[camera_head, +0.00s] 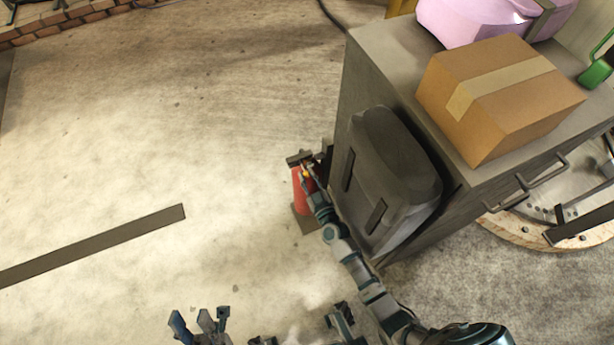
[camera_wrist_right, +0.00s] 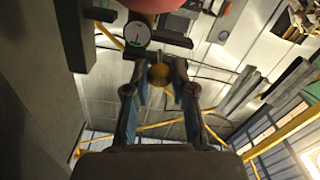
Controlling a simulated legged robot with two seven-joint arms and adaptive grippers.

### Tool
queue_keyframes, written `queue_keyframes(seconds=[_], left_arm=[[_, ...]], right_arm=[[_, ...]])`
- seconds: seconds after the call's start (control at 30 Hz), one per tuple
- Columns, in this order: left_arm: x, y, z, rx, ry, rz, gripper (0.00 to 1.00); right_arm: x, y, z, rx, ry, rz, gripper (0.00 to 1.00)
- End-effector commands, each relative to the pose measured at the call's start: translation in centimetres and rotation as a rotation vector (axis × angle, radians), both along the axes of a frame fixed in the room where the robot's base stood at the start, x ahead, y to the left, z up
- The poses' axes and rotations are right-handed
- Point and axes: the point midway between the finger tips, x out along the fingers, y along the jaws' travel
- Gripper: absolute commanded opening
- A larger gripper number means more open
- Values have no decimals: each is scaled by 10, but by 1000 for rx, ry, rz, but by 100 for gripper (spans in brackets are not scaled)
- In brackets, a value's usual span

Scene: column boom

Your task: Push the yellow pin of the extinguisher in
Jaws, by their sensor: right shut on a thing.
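The red extinguisher (camera_head: 301,199) stands upright on the floor beside the grey cabinet, with a dark bracket at its top. Its yellow pin (camera_head: 306,174) is a small spot near the top, partly covered by my right gripper. My right gripper (camera_head: 307,179) reaches it from the front. In the right wrist view the fingers (camera_wrist_right: 159,80) are shut on the rounded yellow pin (camera_wrist_right: 158,75). The extinguisher's round gauge (camera_wrist_right: 136,35) and red body edge (camera_wrist_right: 152,4) show just beyond. My left gripper (camera_head: 201,322) is open and empty low in the picture, away from the extinguisher.
The grey cabinet (camera_head: 376,60) stands right of the extinguisher, with a dark grey case (camera_head: 390,165) on its side. A cardboard box (camera_head: 500,90) and a pink object (camera_head: 475,18) sit on top. A dark strip (camera_head: 95,245) lies on the floor; the left floor is otherwise clear.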

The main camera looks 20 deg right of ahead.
Motion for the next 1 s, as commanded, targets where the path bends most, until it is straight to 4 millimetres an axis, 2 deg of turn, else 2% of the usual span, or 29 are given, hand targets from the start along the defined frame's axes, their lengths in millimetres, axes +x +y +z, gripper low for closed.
queue_keyframes(seconds=[0.23,0.47,0.5,0.6,0.87,1.0], left_arm=[[0,0,0,0,1,0,40],[0,0,0,0,1,0,40],[0,0,0,0,1,0,40],[0,0,0,0,0,0,40],[-1,1,2,-2,-6,3,40],[-3,1,3,-2,-9,3,40]], right_arm=[[25,4,2,0,-4,5,0],[25,3,3,0,-5,4,0],[25,3,3,0,-5,4,32],[25,3,3,0,-4,4,51],[24,3,1,0,-2,4,51],[13,3,0,1,0,3,51]])
